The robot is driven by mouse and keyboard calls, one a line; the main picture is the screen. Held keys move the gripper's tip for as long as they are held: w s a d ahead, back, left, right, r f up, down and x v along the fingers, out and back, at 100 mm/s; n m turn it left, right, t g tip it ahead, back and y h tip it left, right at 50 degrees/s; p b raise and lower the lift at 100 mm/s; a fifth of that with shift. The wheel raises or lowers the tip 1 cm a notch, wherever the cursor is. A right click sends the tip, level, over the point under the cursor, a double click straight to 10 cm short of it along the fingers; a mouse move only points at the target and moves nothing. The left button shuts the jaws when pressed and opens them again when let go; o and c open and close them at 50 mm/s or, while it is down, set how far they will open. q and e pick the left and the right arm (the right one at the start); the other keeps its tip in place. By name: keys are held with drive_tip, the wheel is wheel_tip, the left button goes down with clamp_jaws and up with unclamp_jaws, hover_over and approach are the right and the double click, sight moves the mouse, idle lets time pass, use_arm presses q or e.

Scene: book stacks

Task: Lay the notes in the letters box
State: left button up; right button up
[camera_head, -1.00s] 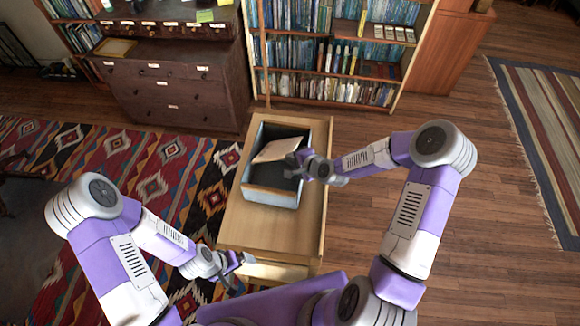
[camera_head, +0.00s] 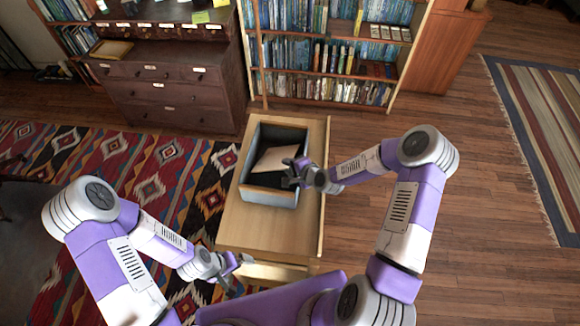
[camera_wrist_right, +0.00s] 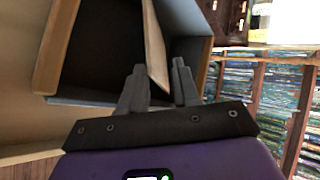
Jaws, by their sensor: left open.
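The letters box (camera_head: 268,196) is an open-topped, grey-blue box on a light wooden table. A tan note (camera_head: 275,158) leans tilted inside it, towards the back; whether other notes lie under it cannot be seen. My right gripper (camera_head: 290,172) is at the box's right side, by the note's edge. In the right wrist view, the fingers (camera_wrist_right: 160,88) are apart, with the note (camera_wrist_right: 155,45) showing nearly edge-on beyond the gap between them. The box's dark inside (camera_wrist_right: 110,45) lies beyond. My left gripper (camera_head: 238,268) is open and empty, low near the table's front left.
The table (camera_head: 232,222) has bare top around the box. A dark drawer cabinet (camera_head: 180,95) and a bookcase (camera_head: 330,55) stand behind. A patterned rug (camera_head: 150,180) lies to the left, and open wooden floor to the right.

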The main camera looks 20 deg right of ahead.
drive_tip(key=shift+r, duration=0.1)
drive_tip(key=v, duration=1.1)
drive_tip(key=s+a+f+n+g, duration=0.3)
drive_tip(key=s+f+n, duration=0.1)
drive_tip(key=s+f, duration=0.1)
drive_tip(key=s+a+f+n+g, duration=0.3)
drive_tip(key=s+f, duration=0.1)
drive_tip(key=s, duration=0.3)
drive_tip(key=s+a+f+n+g, duration=0.3)
drive_tip(key=s+f+n, duration=0.1)
drive_tip(key=s+f, duration=0.1)
drive_tip(key=shift+s+a+f+n+h, duration=0.3)
drive_tip(key=shift+s+a, duration=0.1)
drive_tip(key=shift+s, duration=0.3)
drive_tip(key=shift+s+f, duration=0.1)
drive_tip(key=shift+s, duration=0.1)
